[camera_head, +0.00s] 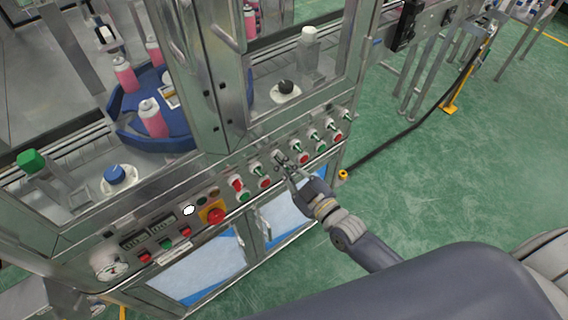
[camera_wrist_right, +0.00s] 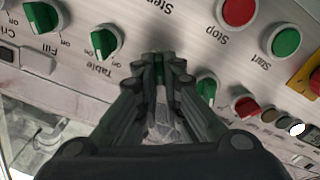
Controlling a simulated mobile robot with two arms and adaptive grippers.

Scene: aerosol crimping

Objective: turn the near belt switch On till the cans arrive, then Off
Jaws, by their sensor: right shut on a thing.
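My right gripper (camera_head: 284,165) reaches in from the right to the sloped front panel. In the right wrist view its fingers (camera_wrist_right: 160,62) are closed on a green switch knob (camera_wrist_right: 158,75) that they mostly hide; its label and setting cannot be read. Pink cans stand behind the panel in the head view: one (camera_head: 152,118) and another (camera_head: 125,75) on the blue round table (camera_head: 122,138). My left gripper is not in view.
Next to the held knob are the green Table switch (camera_wrist_right: 107,40) and another green knob (camera_wrist_right: 207,85). Red Stop (camera_wrist_right: 238,12) and green Start (camera_wrist_right: 286,42) buttons are close by. A red emergency button (camera_head: 215,215) sits on yellow to the left.

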